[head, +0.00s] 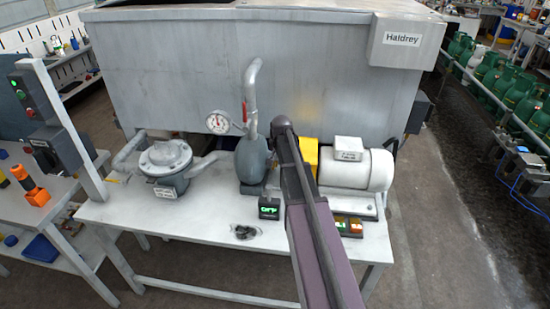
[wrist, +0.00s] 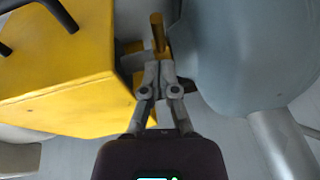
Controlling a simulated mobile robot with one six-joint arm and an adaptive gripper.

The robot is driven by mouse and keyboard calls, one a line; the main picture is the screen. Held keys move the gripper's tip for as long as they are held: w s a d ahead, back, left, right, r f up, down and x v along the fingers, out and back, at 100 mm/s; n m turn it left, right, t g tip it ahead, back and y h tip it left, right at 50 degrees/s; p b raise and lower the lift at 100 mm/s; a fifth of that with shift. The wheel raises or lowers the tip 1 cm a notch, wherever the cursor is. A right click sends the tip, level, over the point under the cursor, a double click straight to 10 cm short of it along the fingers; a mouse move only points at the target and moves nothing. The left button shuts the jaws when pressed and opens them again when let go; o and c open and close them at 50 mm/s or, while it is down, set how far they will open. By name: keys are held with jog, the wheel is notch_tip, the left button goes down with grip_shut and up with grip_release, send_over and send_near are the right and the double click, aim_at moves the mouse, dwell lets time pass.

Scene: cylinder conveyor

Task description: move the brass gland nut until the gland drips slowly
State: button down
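In the wrist view a brass bar (wrist: 158,32), seemingly part of the gland nut, stands up between the yellow guard and the grey pump body (wrist: 245,50). My gripper (wrist: 159,68) has its two fingertips close together at the lower end of this bar and looks shut on it. The fingers hide most of the nut, and I see no drip. In the head view the grey pump (head: 251,160) stands on the bench left of my arm. My arm hides the gland and the gripper there.
The yellow guard (wrist: 60,65) is close on the left of my fingers. In the head view a white motor (head: 350,170) is right of my arm. A pressure gauge (head: 218,122), a grey strainer (head: 166,158) and a small green-lit display (head: 268,208) are left. The bench front (head: 180,225) is mostly clear.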

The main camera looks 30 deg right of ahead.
jog(key=s+p+v, duration=0.1)
jog(key=p+v, duration=0.8)
jog(key=v, duration=0.2)
jog(key=shift+a+p, duration=0.2)
jog(key=shift+p, duration=0.1)
jog(key=shift+f, duration=0.1)
jog(key=s+a+f+n+g+b, duration=0.1)
jog(key=s+a+f+n+b, duration=0.1)
jog(key=s+a, duration=0.8)
jog(key=s+a+f+n+g+b, duration=0.2)
jog(key=s+a+n, duration=0.4)
jog(key=s+a, duration=0.4)
notch_tip(320, 180, down, 2)
jog(key=shift+s+a+g+y+b, duration=0.3)
jog(key=shift+a+b, duration=0.25)
jog(key=shift+a, duration=0.4)
